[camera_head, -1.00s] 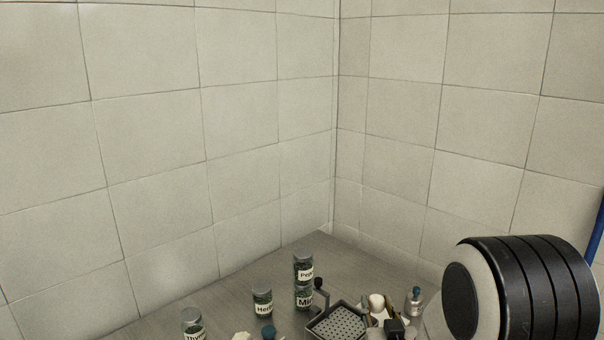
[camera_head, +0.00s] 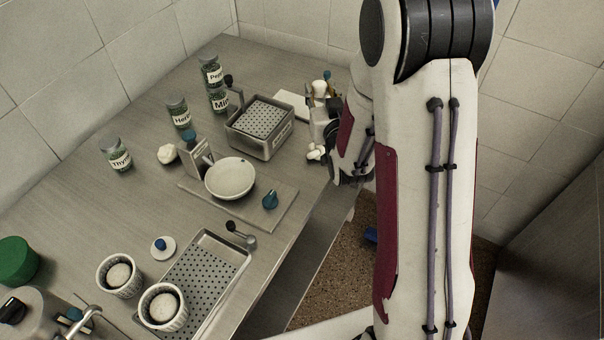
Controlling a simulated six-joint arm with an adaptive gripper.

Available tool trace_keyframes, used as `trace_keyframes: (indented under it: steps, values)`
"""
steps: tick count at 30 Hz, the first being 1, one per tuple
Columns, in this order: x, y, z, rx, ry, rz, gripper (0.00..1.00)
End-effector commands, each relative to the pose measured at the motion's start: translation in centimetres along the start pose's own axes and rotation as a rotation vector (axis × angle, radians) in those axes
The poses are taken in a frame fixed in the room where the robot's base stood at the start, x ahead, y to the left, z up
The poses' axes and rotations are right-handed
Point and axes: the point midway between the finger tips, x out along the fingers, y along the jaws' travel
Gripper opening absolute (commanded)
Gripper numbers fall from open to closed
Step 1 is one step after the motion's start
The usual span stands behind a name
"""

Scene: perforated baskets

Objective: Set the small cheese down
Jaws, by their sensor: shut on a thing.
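My gripper (camera_head: 324,146) is at the right edge of the steel worktop, partly hidden by my own arm. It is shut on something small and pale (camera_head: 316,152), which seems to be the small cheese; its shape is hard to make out. I cannot tell whether it touches the surface below. Two white ribbed baskets, one at left (camera_head: 120,276) and one nearer the front (camera_head: 163,306), each hold a pale round piece. They stand at the front of the worktop, well away from my gripper.
A perforated steel tray (camera_head: 243,255) lies at the front; a perforated box (camera_head: 262,127) stands near my gripper. A white bowl (camera_head: 230,179) sits on a board (camera_head: 283,211). Several spice jars (camera_head: 178,112) stand behind. The worktop's left middle (camera_head: 75,190) is clear.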

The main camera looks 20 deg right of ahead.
Motion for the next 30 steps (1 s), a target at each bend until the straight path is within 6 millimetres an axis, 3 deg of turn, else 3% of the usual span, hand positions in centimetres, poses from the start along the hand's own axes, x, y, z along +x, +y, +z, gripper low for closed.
trace_keyframes:
  steps: [4,10,21,30]
  values:
    - [0.4,2.5,0.5,-0.001,0.000,-0.001,0.10]
    - [0.7,4.1,0.8,-0.009,0.002,-0.056,0.10]
    - [0.5,4.7,1.4,-0.031,0.001,-0.200,0.10]
    - [-0.5,4.0,2.1,-0.052,0.001,-0.339,0.10]
